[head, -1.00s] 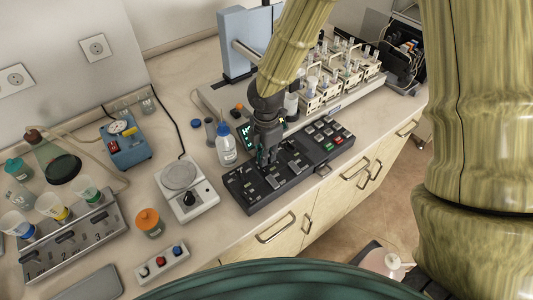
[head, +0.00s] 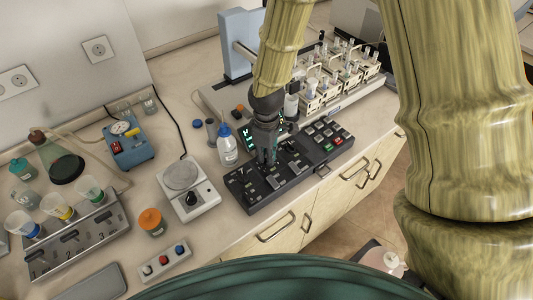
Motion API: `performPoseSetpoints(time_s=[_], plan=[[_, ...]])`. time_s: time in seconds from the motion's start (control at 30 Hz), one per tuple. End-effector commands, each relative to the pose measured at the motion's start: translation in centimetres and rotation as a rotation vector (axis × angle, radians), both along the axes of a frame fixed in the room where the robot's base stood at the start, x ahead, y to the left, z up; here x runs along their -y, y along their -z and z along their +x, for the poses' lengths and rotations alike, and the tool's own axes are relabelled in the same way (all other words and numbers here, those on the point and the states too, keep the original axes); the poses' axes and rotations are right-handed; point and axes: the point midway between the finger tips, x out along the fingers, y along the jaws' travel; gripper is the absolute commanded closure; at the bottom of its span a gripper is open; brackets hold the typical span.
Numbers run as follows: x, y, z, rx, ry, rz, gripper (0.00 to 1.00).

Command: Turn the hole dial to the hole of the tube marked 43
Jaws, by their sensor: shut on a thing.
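A black control panel (head: 245,193) lies near the front edge of the counter, with several sliders or dials and a block of coloured keys (head: 324,133) at its right. My gripper (head: 268,163) points down onto the left half of the panel and is shut on a small control there. My fingers hide most of that control, so its setting cannot be read. Behind the panel, the autosampler racks (head: 345,68) hold several tubes. The tube marks are too small to read. A small green-lit display (head: 248,137) shows partly behind my gripper.
A hotplate (head: 186,190) with a dial, an orange-capped jar (head: 151,221) and a small three-button box (head: 163,262) are further left. A blue upright post (head: 238,42) stands behind. The counter's front edge runs close to the panel.

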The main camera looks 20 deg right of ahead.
Motion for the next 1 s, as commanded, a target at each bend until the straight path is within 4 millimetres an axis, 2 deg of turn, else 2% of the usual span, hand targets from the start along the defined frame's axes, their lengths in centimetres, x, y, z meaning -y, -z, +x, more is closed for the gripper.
performPoseSetpoints(time_s=[0.6, 1.0], plan=[[0.15, -0.14, 0.3, 0.003, 0.574, 0.0, 1.0], [0.3, -0.14, 0.39, 0.005, 0.82, 0.001, 1.0]])
